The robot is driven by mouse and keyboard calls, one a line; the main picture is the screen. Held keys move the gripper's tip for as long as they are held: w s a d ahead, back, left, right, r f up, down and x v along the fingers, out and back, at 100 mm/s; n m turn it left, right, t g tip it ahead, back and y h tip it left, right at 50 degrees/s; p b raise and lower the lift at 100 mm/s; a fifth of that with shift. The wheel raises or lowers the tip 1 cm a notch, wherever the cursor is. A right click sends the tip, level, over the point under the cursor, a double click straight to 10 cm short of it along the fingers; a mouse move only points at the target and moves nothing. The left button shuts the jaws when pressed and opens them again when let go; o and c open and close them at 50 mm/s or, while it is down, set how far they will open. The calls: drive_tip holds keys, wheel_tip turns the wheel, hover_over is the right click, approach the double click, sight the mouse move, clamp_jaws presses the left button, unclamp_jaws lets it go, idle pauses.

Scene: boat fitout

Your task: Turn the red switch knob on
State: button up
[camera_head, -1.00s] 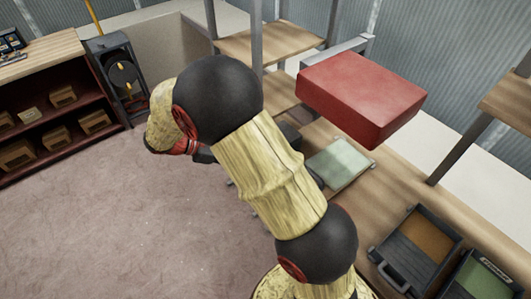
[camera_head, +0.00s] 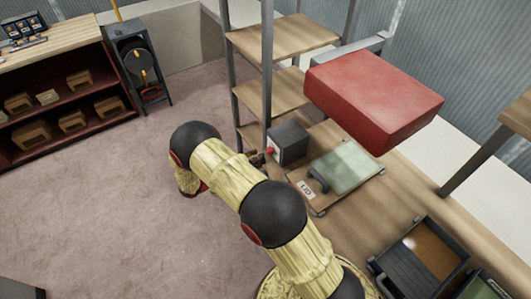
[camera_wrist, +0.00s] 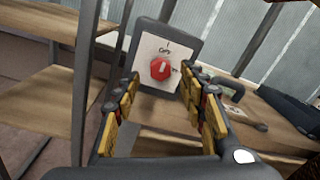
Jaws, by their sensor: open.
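The red switch knob (camera_wrist: 161,68) sits on a pale face plate on the front of a dark grey switch box (camera_wrist: 188,45). A white mark shows on the knob, and small lettering on the plate is too blurred to read fully. In the head view the switch box (camera_head: 288,144) stands on the wooden bench, with the red knob (camera_head: 270,151) on its left face. My gripper (camera_wrist: 165,103) is open, and its fingers stand to either side of the knob in the wrist view, short of it. In the head view my gripper is mostly hidden behind my arm.
A board with a pale green lid (camera_head: 347,166), a dark handle and a "LID" label lies beside the box. A red block (camera_head: 372,97) is above the bench. A shelf post (camera_head: 267,65) stands close to the box. Dark bins (camera_head: 420,255) are at lower right.

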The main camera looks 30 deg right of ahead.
sight(267, 152)
drive_tip(key=shift+d, duration=2.4)
drive_tip(key=c, duration=0.3)
clamp_jaws()
